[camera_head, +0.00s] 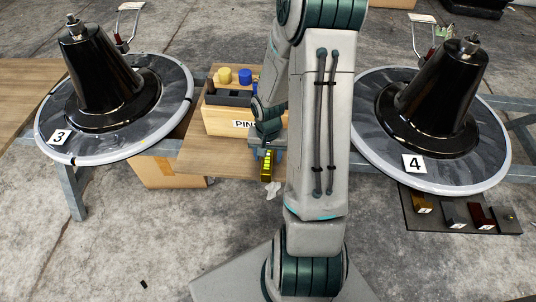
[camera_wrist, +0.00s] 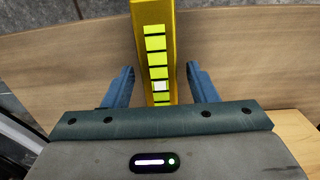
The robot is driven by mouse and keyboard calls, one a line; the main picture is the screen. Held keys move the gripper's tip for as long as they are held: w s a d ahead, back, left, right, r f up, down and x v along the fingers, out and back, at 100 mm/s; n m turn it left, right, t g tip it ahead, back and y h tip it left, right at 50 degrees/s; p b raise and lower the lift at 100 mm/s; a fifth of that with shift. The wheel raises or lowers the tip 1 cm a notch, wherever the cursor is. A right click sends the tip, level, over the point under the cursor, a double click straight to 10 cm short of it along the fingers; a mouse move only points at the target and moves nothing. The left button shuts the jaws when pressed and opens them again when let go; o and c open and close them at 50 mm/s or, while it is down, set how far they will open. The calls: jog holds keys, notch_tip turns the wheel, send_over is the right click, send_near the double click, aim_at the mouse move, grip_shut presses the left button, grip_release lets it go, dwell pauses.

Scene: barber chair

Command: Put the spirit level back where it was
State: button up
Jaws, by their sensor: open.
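The spirit level is a yellow bar with bright yellow-green marks and dark gaps. In the wrist view the spirit level (camera_wrist: 153,18) runs up between the two blue fingers of my gripper (camera_wrist: 160,72). The fingers are open, with a visible gap on each side of the bar. In the head view the spirit level (camera_head: 267,167) is at the front edge of the wooden table (camera_head: 220,163), just below my gripper. Its far end passes the table edge in the wrist view. I cannot tell whether it touches the wood. My arm hides part of the table.
A wooden box (camera_head: 226,118) with a partly hidden "PIN" label and yellow and blue pieces stands behind. Round stands marked 3 (camera_head: 175,113) and 4 (camera_head: 490,163), each with a black cone, flank the table. A dark tray (camera_head: 425,222) with small blocks is at right.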

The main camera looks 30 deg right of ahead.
aim_at(268, 154)
notch_tip(268, 154, up, 12)
jog(key=p, duration=0.5)
jog(key=s+a+r+n+t, duration=0.1)
jog(key=s+a+r+n, duration=0.6)
jog(key=s+a+r, duration=0.5)
notch_tip(268, 154, up, 3)
jog(key=shift+a+f, duration=0.1)
jog(key=shift+a, duration=0.05)
